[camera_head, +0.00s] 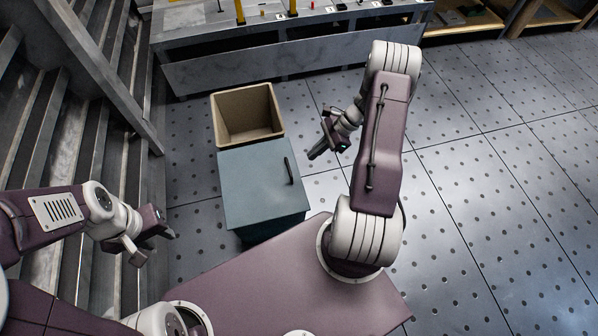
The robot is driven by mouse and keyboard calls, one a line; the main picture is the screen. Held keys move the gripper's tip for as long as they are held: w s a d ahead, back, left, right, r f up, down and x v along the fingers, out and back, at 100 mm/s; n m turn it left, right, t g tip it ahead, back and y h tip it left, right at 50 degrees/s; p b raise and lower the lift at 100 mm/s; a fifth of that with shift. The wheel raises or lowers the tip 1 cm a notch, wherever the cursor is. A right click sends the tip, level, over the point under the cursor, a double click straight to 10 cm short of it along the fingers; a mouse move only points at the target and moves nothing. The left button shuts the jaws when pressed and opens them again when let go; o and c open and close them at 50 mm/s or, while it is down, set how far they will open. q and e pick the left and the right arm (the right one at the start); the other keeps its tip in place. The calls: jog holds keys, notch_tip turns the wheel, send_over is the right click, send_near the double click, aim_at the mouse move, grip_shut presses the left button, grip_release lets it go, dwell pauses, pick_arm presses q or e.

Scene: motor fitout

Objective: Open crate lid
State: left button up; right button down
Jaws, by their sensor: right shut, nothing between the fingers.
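A blue-grey crate (265,229) stands on the floor in front of my base. Its flat lid (255,185) lies shut across the top, so the inside is hidden. A dark bar handle (288,170) stands near the lid's right edge. My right gripper (317,151) is shut and empty, up and to the right of the handle in the picture and apart from it. My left gripper (168,230) is to the left of the crate, apart from it. Its fingers are too small and dark to tell whether they are open.
An open tan bin (216,121) stands right behind the crate and looks empty. A grey workbench (260,67) with small items on top runs along the back. Metal stairs (85,130) with a rail close off the left side. The tiled floor at the right is clear.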

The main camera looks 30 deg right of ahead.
aim_at(297, 174)
jog(key=b+x, duration=0.4)
jog(key=x, duration=0.4)
jog(key=shift+a+f, duration=0.15)
jog(key=shift+f, duration=0.1)
jog(key=shift+w+a+f+b, duration=0.15)
jog(key=shift+a+f+b, duration=0.2)
jog(key=shift+a+f, duration=0.15)
jog(key=shift+r, duration=0.15)
